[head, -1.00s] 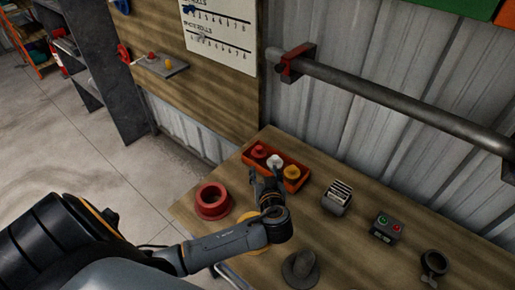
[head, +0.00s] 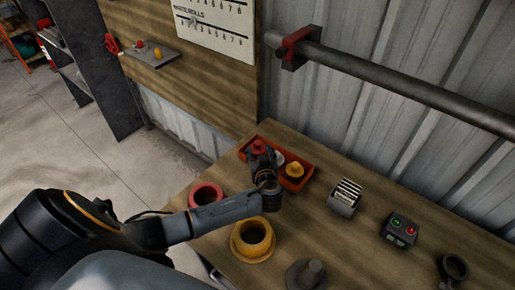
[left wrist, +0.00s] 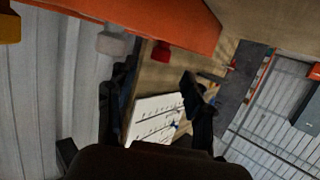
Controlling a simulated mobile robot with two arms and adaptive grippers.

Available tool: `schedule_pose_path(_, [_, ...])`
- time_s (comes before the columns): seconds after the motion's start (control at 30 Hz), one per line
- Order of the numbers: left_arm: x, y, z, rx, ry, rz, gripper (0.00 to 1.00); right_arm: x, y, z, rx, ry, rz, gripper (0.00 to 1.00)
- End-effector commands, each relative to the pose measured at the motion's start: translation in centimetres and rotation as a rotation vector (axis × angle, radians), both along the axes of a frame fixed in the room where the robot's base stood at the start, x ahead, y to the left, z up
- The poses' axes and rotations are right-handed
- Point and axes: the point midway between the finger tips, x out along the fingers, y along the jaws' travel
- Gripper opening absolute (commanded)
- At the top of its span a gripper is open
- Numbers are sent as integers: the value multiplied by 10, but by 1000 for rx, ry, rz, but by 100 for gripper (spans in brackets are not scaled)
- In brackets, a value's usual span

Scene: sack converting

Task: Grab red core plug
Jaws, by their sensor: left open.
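The red core plug (head: 258,147) stands at the left end of an orange-red tray (head: 307,183) on the bench. It also shows in the left wrist view (left wrist: 161,51), beyond and between the fingers. A white plug (head: 280,157), partly hidden by my gripper, and a yellow plug (head: 294,170) share the tray. My left gripper (head: 260,160) is at the tray's near side, close to the red plug. In the left wrist view its fingers (left wrist: 157,85) are spread with nothing between them. My right gripper is out of view.
A red ring (head: 206,193) and a yellow flanged core (head: 253,239) lie near my left forearm. A slotted holder (head: 345,198), a button box (head: 400,230) and a dark ring (head: 453,268) stand to the right. A metal bar (head: 400,85) runs along the wall.

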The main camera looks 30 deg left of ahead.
Motion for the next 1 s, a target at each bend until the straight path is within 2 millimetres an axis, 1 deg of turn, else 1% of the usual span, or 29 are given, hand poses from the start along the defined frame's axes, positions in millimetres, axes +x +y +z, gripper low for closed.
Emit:
schedule_pose_path(0.17, [7, 7, -2, -1, 0, 1, 52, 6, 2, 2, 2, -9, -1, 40])
schedule_pose_path(0.3, [20, 17, -6, 3, 1, 1, 52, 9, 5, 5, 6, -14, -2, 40])
schedule_pose_path(0.53, [40, 34, -16, 1, 1, 1, 52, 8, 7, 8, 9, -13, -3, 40])
schedule_pose_path(0.63, [44, 37, -18, -1, 0, 0, 52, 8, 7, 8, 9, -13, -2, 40])
schedule_pose_path(0.87, [45, 38, -19, -2, 1, 0, 52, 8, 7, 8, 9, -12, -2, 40])
schedule_pose_path(0.9, [45, 38, -19, -2, 1, 0, 48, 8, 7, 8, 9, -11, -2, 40])
schedule_pose_path(0.97, [44, 38, -19, -1, 0, 0, 36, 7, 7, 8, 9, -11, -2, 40])
schedule_pose_path(1.0, [44, 38, -19, -1, 0, 0, 27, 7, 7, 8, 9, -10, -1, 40])
